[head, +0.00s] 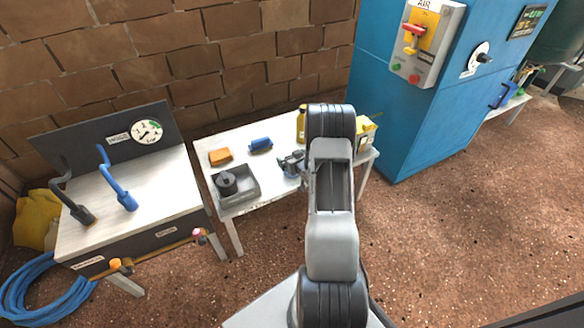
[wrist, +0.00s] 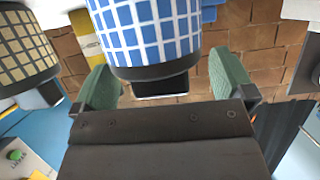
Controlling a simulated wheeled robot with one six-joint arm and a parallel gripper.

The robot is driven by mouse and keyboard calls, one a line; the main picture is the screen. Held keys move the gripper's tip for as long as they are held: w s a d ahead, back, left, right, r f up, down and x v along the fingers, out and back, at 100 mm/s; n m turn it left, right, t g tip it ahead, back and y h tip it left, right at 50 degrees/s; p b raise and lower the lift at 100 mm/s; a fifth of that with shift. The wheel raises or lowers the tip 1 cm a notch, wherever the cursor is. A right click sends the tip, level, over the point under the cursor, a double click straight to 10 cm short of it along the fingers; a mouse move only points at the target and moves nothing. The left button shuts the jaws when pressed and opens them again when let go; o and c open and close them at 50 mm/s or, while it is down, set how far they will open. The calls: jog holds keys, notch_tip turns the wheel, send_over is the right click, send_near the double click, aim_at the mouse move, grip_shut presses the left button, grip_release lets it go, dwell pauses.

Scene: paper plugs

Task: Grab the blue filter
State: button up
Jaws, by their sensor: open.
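The blue filter (wrist: 150,30) is a blue cylinder with a white grid and a dark end cap. It fills the top middle of the wrist view, close in front of my gripper (wrist: 165,72). My gripper is open. One green finger pad stands at each side of the filter's dark end, and I cannot tell whether either touches it. In the head view my arm hides the gripper's jaws, and I cannot make out the gridded filter there.
A second gridded cylinder (wrist: 25,50), dark and tan, is at the left of the wrist view. The white table (head: 232,136) holds a blue roll (head: 260,145), an orange block (head: 220,156) and a grey tray (head: 243,193). A tall blue cabinet (head: 400,125) stands at the right.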

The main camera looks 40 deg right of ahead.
jog(key=shift+c, duration=0.3)
jog(key=c, duration=0.9)
